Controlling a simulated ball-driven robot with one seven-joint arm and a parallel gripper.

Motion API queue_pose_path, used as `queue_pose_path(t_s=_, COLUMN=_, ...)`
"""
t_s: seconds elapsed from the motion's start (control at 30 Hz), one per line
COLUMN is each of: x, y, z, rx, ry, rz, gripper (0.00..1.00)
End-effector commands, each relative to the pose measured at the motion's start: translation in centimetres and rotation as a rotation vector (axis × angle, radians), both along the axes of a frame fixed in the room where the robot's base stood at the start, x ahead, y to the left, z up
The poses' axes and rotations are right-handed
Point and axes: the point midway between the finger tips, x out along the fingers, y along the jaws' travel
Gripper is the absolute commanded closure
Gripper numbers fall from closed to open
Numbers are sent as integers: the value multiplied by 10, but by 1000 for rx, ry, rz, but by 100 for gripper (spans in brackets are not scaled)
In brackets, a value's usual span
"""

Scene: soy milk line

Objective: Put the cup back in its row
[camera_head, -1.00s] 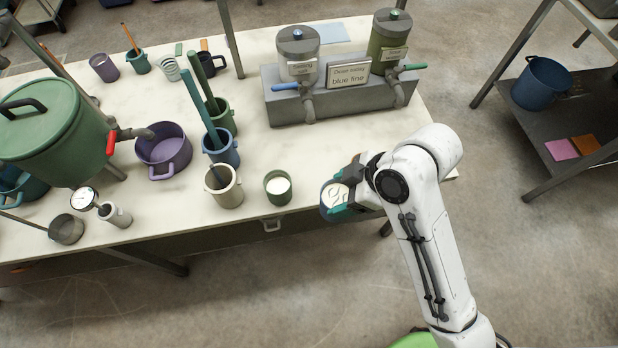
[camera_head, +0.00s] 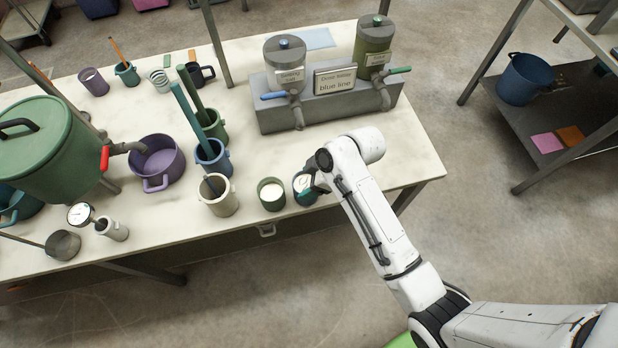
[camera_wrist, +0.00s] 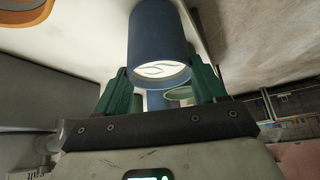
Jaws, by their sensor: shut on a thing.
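A blue cup with a pale surface and a leaf mark inside its rim shows in the wrist view (camera_wrist: 160,35), between the two teal fingers of my gripper (camera_wrist: 162,82). In the head view the blue cup (camera_head: 303,194) is at the table's front edge, partly hidden by my gripper (camera_head: 312,183). It looks upright, close to the right of a green cup (camera_head: 271,196) with white content. I cannot tell whether the blue cup touches the table. My gripper is shut on it.
A cream pot (camera_head: 222,204), a blue pot (camera_head: 217,164) and a green pot (camera_head: 218,131) hold ladles or rods left of the cups. A grey dispenser block (camera_head: 335,106) stands behind. The table (camera_head: 415,165) is clear at right.

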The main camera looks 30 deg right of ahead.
Motion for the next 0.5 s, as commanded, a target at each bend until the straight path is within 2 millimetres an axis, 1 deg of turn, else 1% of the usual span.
queue_pose_path(t_s=0.4, x=0, y=0, z=-7, rx=0, ry=-2, rz=0, gripper=98)
queue_pose_path(t_s=0.43, x=0, y=0, z=-7, rx=0, ry=0, rz=1, gripper=28)
queue_pose_path(t_s=0.5, x=0, y=0, z=-6, rx=0, ry=0, rz=1, gripper=21)
